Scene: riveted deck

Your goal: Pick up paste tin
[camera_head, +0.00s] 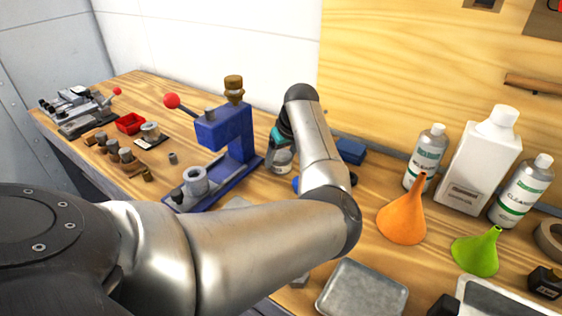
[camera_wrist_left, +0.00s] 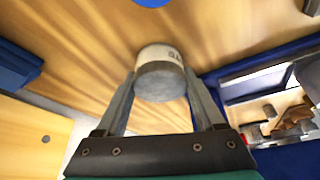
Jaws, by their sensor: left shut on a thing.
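The paste tin (camera_wrist_left: 160,72) is a short grey metal cylinder with a pale label bearing dark lettering. It sits between the two fingers of my left gripper (camera_wrist_left: 159,80), which is shut on it. In the head view the tin (camera_head: 281,162) shows just below the teal part of my left gripper (camera_head: 279,146), to the right of the blue press. My forearm hides part of that area. I cannot tell whether the tin touches the bench. My right gripper is not in view.
A blue press (camera_head: 226,145) with a red knob stands close left of the gripper. A blue box (camera_head: 351,150) lies to the right. An orange funnel (camera_head: 402,218), a green funnel (camera_head: 477,252) and white bottles stand farther right. A metal tray (camera_head: 361,290) lies in front.

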